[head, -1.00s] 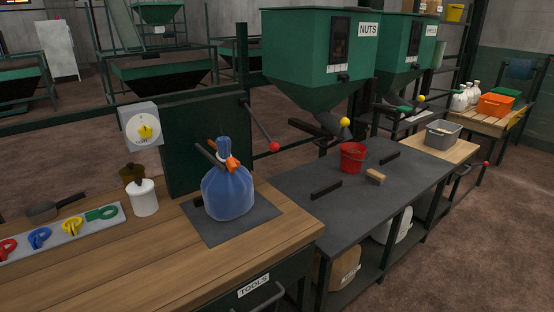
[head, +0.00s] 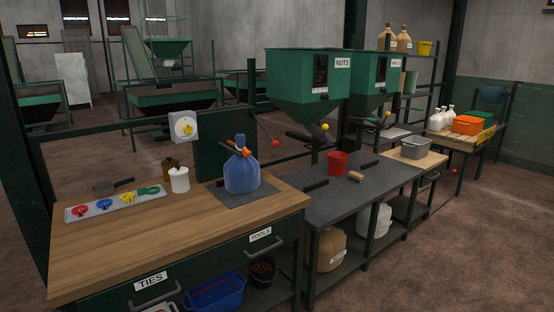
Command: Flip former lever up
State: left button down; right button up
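A lever with a red ball knob (head: 275,143) is fixed at the right edge of the green upright panel (head: 212,150) on the wooden bench. Its rod slants down and to the right, so the knob is at the low end. In front of the panel, a full blue bag (head: 242,174) stands upright on a dark mat, with an orange tie around its gathered neck. Dark bars sit beside the neck; I cannot tell whether they touch it. Neither of my grippers is in view.
A tray of coloured ties (head: 115,204) lies on the bench. Hoppers (head: 308,85) and a red bucket (head: 338,162) are to the right. Brown floor lies open at the right front.

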aim_at(275, 143)
jog(key=z, duration=0.4)
jog(key=i, duration=0.5)
jog(key=z, duration=0.7)
jog(key=i, duration=0.95)
jog(key=u, duration=0.25)
